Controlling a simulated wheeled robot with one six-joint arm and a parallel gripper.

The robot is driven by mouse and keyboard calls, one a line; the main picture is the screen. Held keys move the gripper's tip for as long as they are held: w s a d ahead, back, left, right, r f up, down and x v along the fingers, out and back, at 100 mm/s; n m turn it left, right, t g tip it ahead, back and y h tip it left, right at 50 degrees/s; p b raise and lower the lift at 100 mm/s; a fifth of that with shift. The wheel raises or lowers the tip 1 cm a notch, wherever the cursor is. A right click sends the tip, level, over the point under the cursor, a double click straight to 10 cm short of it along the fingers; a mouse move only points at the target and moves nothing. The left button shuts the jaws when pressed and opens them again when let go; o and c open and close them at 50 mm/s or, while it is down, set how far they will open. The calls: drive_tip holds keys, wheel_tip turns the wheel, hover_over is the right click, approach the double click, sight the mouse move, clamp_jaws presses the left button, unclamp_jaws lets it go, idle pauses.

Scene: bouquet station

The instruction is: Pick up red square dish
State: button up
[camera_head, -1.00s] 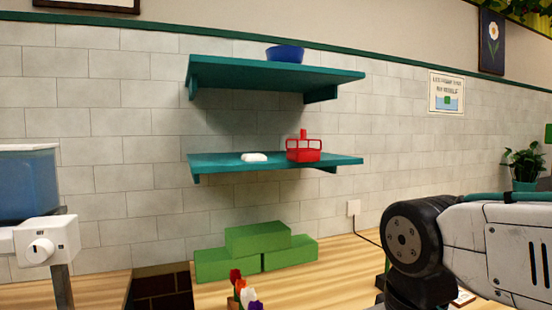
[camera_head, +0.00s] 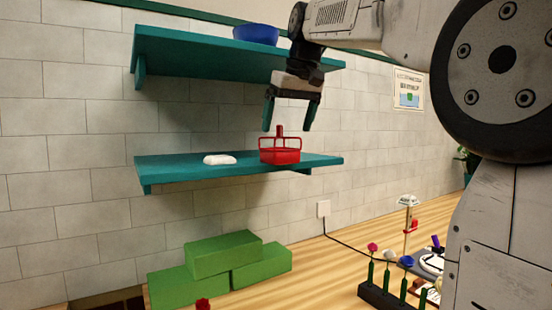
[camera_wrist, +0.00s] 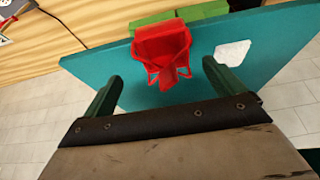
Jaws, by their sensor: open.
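The red square dish (camera_head: 280,155) stands upright on the lower teal shelf (camera_head: 200,172), toward its right end. It has an open frame of thin bars around its sides and an upright post on top. My gripper (camera_head: 290,128) is open and empty, pointing down just above the dish, with its fingertips around the height of the post's top. In the wrist view the dish (camera_wrist: 162,48) lies ahead of and between the two dark green fingers (camera_wrist: 158,85). I see no contact between the fingers and the dish.
A white lump (camera_head: 219,159) lies left of the dish on the same shelf. The upper teal shelf (camera_head: 200,58) with a blue bowl (camera_head: 256,34) is close left of my arm. Green blocks (camera_head: 224,254) and a flower rack (camera_head: 390,298) stand on the counter below.

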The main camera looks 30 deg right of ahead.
sight(280, 157)
drive_tip(key=x, duration=0.6)
drive_tip(key=shift+a+f, duration=0.3)
drive_tip(key=shift+a, duration=0.05)
drive_tip(key=c, duration=1.2)
